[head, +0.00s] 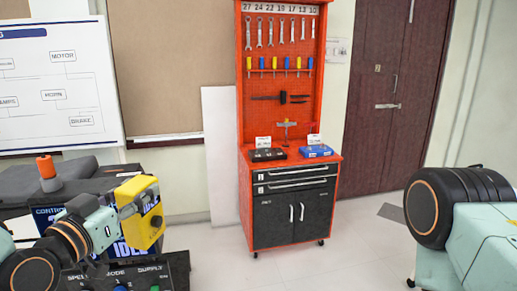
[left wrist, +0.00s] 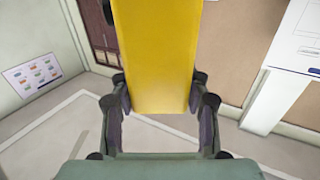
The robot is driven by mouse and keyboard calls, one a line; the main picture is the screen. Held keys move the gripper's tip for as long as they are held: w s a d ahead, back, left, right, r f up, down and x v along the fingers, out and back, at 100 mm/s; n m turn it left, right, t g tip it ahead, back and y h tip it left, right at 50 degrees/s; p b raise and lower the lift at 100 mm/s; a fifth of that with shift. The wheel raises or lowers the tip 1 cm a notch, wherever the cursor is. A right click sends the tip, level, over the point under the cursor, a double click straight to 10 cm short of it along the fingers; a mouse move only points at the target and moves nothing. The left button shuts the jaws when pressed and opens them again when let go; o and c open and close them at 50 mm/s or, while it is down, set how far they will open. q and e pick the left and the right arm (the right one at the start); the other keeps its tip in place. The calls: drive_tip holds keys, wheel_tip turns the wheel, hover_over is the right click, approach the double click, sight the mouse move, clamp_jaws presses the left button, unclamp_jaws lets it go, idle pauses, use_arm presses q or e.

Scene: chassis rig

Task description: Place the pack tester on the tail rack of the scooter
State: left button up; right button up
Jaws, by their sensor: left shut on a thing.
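A yellow box-shaped device with a dark front, which looks like the pack tester (head: 148,227), is at the lower left of the head view. My left gripper (head: 128,210) is shut on it, and my left arm comes in from the left edge. In the left wrist view the yellow body (left wrist: 155,60) stands between the two fingers of my left gripper (left wrist: 158,105), which press on its sides. The scooter and its tail rack cannot be made out in either view. My right gripper is not in view; only part of my right arm shows at the right edge.
A red tool cabinet (head: 245,190) with hanging wrenches and screwdrivers stands in the middle back. A dark control panel (head: 125,275) marked speed, mode and supply is at the lower left. A whiteboard (head: 60,80) hangs at left. Floor (head: 350,262) right of the cabinet is clear.

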use_arm(q)
drive_tip(key=s+d+f+m+h+b, duration=0.1)
drive_tip(key=s+f+b, duration=0.2)
drive_tip(key=f, duration=0.7)
drive_tip(key=s+d+f+m+g+h+b, duration=0.1)
drive_tip(key=s+f+b, duration=0.3)
drive_tip(key=f, duration=0.6)
drive_tip(key=s+d+f+h+b, duration=0.2)
drive_tip(key=s+d+f+b, duration=0.1)
drive_tip(key=f, duration=0.7)
drive_tip(key=shift+s+d+f+m+g+b, duration=0.15)
drive_tip(key=shift+s+d+m+g+b, duration=0.25)
drive_tip(key=shift+b, duration=0.55)
